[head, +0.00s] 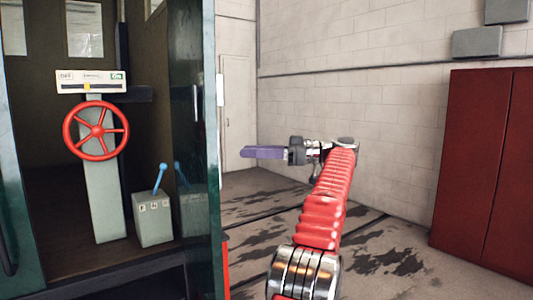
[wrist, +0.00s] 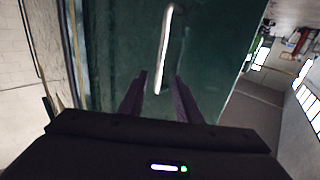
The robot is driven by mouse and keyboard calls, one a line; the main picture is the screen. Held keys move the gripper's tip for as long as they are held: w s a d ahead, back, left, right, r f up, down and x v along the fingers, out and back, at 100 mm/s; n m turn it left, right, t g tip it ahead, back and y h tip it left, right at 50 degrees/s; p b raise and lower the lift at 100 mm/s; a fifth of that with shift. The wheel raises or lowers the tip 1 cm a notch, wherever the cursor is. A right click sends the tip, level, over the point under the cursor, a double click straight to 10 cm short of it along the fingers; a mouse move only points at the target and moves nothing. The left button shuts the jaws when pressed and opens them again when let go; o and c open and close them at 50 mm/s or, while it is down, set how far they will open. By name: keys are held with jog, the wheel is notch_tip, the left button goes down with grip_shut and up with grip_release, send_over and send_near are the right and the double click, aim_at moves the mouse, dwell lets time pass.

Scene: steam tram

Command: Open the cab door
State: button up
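A dark green panel (head: 186,60), apparently the cab door, stands at the right side of the cab opening, with the cab interior visible beside it. A slim upright bar (head: 195,103) shows on its face. My gripper (head: 245,152), with purple fingers, is to the right of the panel's edge, pointing left, with a gap in the picture. In the wrist view, my gripper (wrist: 160,78) is open and faces a dark green surface (wrist: 115,50). A pale bar handle (wrist: 165,45) runs upright ahead, its lower end appearing between the fingers. Contact is not visible.
Inside the cab are a red handwheel (head: 97,131) on a grey column and a grey box (head: 153,218) with a blue lever. A red cabinet (head: 485,170) stands at the right. The stained floor (head: 380,265) between is clear. A brick wall (head: 350,110) is behind.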

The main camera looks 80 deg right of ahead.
jog(key=shift+s, duration=1.8)
jog(key=shift+s, duration=0.1)
